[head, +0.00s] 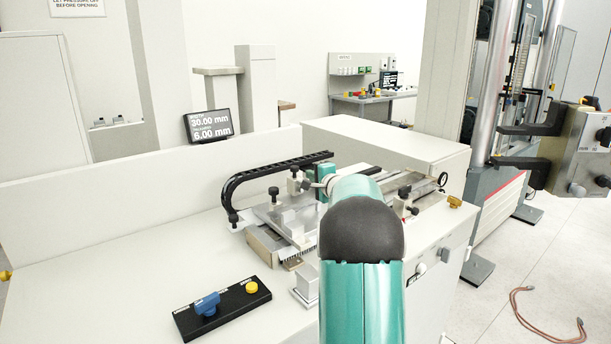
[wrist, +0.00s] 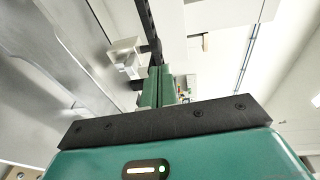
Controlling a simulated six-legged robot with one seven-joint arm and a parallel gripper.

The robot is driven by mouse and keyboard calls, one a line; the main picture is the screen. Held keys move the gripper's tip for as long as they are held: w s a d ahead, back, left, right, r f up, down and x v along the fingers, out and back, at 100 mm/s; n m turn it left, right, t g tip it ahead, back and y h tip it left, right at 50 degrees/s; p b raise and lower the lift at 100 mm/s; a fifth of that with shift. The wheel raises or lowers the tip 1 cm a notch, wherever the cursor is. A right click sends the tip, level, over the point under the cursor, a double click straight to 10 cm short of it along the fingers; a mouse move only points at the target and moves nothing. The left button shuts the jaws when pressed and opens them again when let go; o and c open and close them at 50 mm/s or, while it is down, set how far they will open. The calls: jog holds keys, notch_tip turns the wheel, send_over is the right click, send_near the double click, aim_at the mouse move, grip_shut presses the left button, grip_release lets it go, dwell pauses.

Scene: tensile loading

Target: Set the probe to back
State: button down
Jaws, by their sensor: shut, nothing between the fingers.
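My gripper (wrist: 156,88) is shut and empty in the wrist view, its green fingers together beside a pale block (wrist: 125,56) and a black rail. I cannot tell whether the fingers touch either. In the head view my arm hides most of the gripper at the measuring fixture. A small grey block with a black knob (head: 294,183), perhaps the probe, stands on the fixture's metal plate (head: 270,215), just left of my gripper. A black curved rail (head: 280,165) arches over the plate. No readable label marks the probe or its back position.
A black control box (head: 232,312) with a blue knob (head: 207,304) and a yellow button (head: 252,287) lies at the bench's front left. A display (head: 208,125) reads 30.00 mm and 6.00 mm. A testing machine stands at right.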

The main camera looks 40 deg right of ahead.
jog(key=v, duration=0.6)
jog(key=shift+f, duration=0.3)
